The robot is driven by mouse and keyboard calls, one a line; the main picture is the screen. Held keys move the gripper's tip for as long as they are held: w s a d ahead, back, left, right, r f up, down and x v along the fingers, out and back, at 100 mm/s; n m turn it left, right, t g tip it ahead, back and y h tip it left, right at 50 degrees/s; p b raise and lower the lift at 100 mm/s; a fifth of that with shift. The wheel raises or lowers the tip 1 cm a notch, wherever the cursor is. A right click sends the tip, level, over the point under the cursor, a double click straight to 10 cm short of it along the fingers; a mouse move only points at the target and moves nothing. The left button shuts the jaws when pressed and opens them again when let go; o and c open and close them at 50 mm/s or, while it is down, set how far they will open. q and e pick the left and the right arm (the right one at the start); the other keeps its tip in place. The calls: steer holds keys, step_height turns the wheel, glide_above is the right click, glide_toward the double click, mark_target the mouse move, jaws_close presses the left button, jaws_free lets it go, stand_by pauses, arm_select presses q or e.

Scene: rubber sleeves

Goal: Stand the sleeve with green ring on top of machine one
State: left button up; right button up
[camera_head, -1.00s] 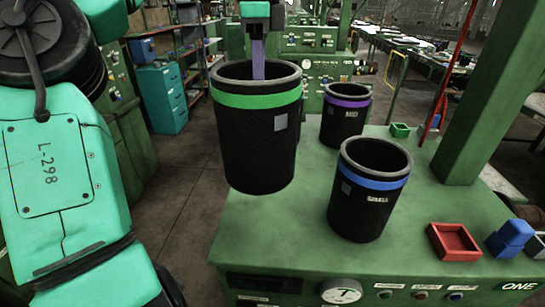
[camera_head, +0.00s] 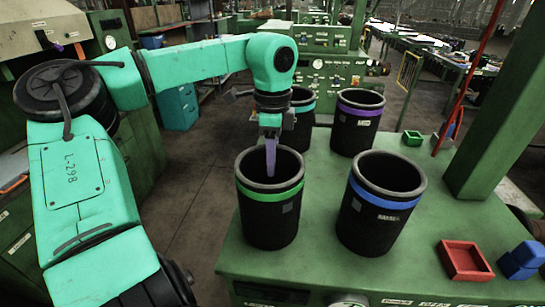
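The sleeve with the green ring (camera_head: 270,213) is a black, open-topped cylinder. It is upright at the left part of machine one's green top (camera_head: 330,274) and appears to stand on it. My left gripper (camera_head: 270,158) is over its far rim. One purple-grey finger reaches down inside the opening; the other finger is hidden behind the wall, so I cannot tell whether it grips. A sleeve with a blue ring (camera_head: 379,215) stands close to the right. My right gripper is not in view.
A purple-ringed sleeve (camera_head: 356,130) stands behind on the top. A teal-ringed sleeve (camera_head: 302,130) stands behind my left gripper. A green box (camera_head: 412,138), a red tray (camera_head: 464,262) and a blue block (camera_head: 522,260) lie at right. A green post (camera_head: 500,125) rises there.

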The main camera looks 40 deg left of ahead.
arm_select(q)
steer(key=shift+s+d+r, duration=0.2)
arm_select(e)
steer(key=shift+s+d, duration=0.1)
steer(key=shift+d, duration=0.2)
arm_select(q)
step_height(320, 180, up, 11)
steer(key=shift+f+b, duration=0.1)
steer(key=shift+b, duration=1)
steer(key=shift+r, duration=0.55)
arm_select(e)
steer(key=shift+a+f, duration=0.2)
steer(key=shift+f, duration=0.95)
arm_select(q)
steer(key=shift+a, duration=0.1)
